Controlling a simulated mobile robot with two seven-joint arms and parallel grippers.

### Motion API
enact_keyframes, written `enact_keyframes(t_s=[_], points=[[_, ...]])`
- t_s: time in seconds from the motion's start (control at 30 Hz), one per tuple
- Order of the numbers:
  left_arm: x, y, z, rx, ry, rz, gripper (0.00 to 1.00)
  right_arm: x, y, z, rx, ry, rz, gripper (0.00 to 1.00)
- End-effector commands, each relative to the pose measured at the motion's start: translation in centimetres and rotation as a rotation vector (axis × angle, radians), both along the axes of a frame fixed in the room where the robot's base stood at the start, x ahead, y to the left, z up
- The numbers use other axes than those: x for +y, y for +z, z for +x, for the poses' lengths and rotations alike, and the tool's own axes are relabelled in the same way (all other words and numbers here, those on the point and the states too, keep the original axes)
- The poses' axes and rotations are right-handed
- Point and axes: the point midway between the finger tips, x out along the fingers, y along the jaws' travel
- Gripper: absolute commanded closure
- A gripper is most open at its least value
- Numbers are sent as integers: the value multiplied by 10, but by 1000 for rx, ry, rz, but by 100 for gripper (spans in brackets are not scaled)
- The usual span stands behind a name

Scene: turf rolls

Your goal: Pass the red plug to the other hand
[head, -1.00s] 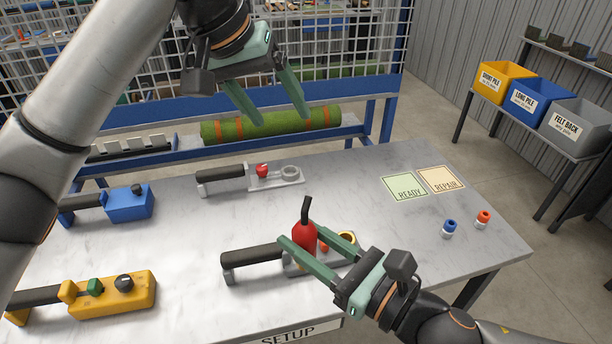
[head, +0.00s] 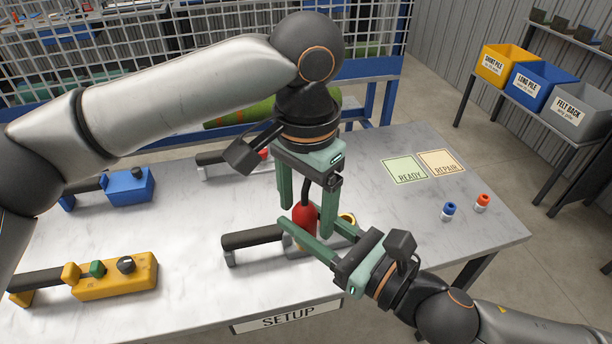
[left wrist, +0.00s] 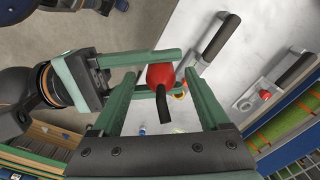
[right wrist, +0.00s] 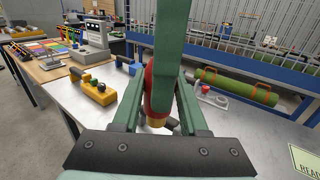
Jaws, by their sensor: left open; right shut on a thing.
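The red plug (head: 304,216), a red body with a black stem pointing up, is held upright above the table by my right gripper (head: 312,236). That gripper is shut on its body. In the right wrist view the plug (right wrist: 152,98) is between the fingers, partly hidden by a green finger of my left gripper. My left gripper (head: 306,212) points down from above, open, with its fingers on either side of the plug and stem. In the left wrist view the plug (left wrist: 161,76) lies between its spread fingers, with the black stem toward the camera.
A black-handled tool (head: 252,237) lies below the plug on the table (head: 190,235). A yellow tool (head: 115,278) and a blue tool (head: 128,186) are at left. A blue-and-white plug (head: 448,211) and a red-and-white one (head: 482,203) stand at right, near the READY and REPAIR mats.

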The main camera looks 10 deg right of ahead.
Motion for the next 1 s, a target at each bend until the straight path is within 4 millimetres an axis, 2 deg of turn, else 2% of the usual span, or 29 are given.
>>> enact_keyframes(t_s=[0.1,0.23,0.63,1.0], points=[[1,-18,0,1,0,2,21,0,1,0,-2,0,1,100],[0,-31,0,-1,1,1,21,0,1,0,-2,0,1,100],[0,-37,0,-1,1,-2,21,0,1,0,-2,0,1,100],[0,-37,0,-1,1,-1,63,0,1,0,-2,0,1,100]])
